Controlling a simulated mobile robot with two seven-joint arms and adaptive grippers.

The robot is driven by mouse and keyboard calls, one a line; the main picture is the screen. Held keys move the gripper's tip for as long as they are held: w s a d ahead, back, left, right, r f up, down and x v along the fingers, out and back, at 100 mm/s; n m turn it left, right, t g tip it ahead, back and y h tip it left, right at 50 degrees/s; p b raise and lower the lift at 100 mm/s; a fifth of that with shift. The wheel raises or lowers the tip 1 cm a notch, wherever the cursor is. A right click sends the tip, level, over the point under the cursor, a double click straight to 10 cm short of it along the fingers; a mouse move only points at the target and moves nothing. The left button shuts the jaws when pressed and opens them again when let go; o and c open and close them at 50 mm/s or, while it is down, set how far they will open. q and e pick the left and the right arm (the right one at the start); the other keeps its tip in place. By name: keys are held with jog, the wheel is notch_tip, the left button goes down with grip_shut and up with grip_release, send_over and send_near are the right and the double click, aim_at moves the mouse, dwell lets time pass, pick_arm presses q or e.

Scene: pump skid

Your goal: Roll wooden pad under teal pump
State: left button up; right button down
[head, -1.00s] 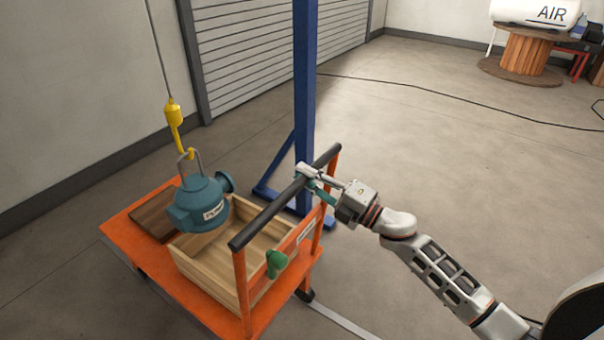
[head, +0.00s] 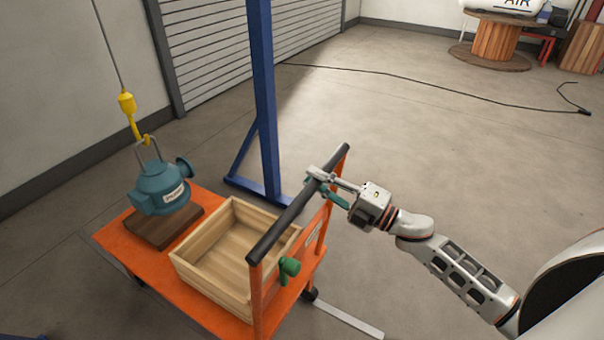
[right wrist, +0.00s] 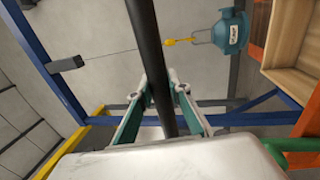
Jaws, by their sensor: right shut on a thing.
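The teal pump (head: 160,187) hangs from a yellow hook (head: 130,110) on a cable. In the head view it appears over the brown wooden pad (head: 165,228), which lies on the orange cart (head: 120,248). I cannot tell whether pump and pad touch. The pump also shows in the right wrist view (right wrist: 230,32). My right gripper (head: 322,184) is shut on the cart's black handle bar (head: 290,215). In the right wrist view the bar (right wrist: 150,45) runs between its fingers (right wrist: 158,88). My left gripper is out of view.
A pale wooden crate (head: 225,290) sits on the cart beside the pad. A green knob (head: 289,267) is on the cart's handle frame. A blue post (head: 264,90) with a floor foot stands behind the cart. A black hose (head: 420,85) crosses otherwise open floor.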

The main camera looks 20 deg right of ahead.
jog(key=r+v, duration=0.1)
jog(key=v, duration=0.8)
jog(key=shift+s+d+r, duration=0.3)
jog(key=shift+r, duration=0.1)
jog(key=c, duration=1.8)
grip_release()
jog(key=shift+c, duration=0.2)
jog(key=v, duration=1.2)
